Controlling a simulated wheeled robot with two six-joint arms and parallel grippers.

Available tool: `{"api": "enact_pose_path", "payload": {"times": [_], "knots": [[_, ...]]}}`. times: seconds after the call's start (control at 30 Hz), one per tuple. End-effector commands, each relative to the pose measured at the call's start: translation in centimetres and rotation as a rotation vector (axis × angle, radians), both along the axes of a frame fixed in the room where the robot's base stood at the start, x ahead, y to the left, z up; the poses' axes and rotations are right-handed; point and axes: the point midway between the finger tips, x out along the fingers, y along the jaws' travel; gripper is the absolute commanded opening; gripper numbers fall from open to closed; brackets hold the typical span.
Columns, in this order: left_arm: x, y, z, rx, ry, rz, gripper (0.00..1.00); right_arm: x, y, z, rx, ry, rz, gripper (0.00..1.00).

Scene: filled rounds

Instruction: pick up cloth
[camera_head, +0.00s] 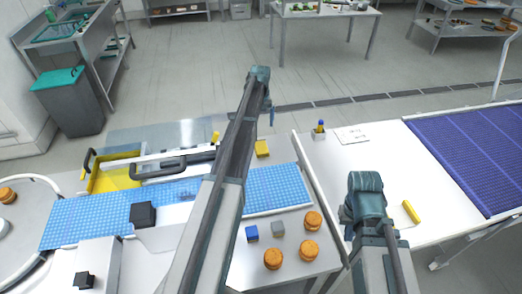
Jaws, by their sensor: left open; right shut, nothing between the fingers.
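No cloth can be made out for certain; a small yellow piece (262,148) lies by the far edge of the blue checked strip (285,190), and I cannot tell if it is fabric or a block. My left arm reaches far across the table, and its gripper (271,116) hangs at the far end, small and open, apart from the yellow piece in the picture. My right arm ends in a teal joint over the white table on the right, and its fingers are hidden. A yellow bar (411,211) lies just right of it.
Several filled rounds (309,250), a blue block (252,233) and a grey block (278,229) stand near the front. A black block (143,214) sits on the strip at left. A yellow tray (112,177) stands behind it. A purple slatted surface (480,155) is at right.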

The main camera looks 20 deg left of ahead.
Motion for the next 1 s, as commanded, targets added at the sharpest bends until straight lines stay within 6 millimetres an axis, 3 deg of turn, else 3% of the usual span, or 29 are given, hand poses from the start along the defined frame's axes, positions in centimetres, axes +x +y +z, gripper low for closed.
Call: {"api": "enact_pose_path", "payload": {"times": [0.03, 0.5, 0.83, 1.0], "knots": [[0.0, 0.0, -1.1, 0.000, 0.000, -0.001, 1.00, 0.0, 0.0, -1.1, 0.000, 0.000, 0.001, 0.00], [0.0, -0.1, -7.3, 0.000, 0.000, -0.001, 1.00, 0.0, 0.0, -7.3, -0.001, 0.000, 0.004, 0.00], [0.0, -0.1, -7.7, 0.000, 0.000, -0.002, 1.00, 0.0, 0.0, -7.7, -0.001, 0.000, 0.004, 0.00], [0.1, -0.1, -9.1, 0.000, 0.000, -0.002, 1.00, 0.0, 0.0, -9.1, -0.001, 0.000, 0.003, 0.00]]}}
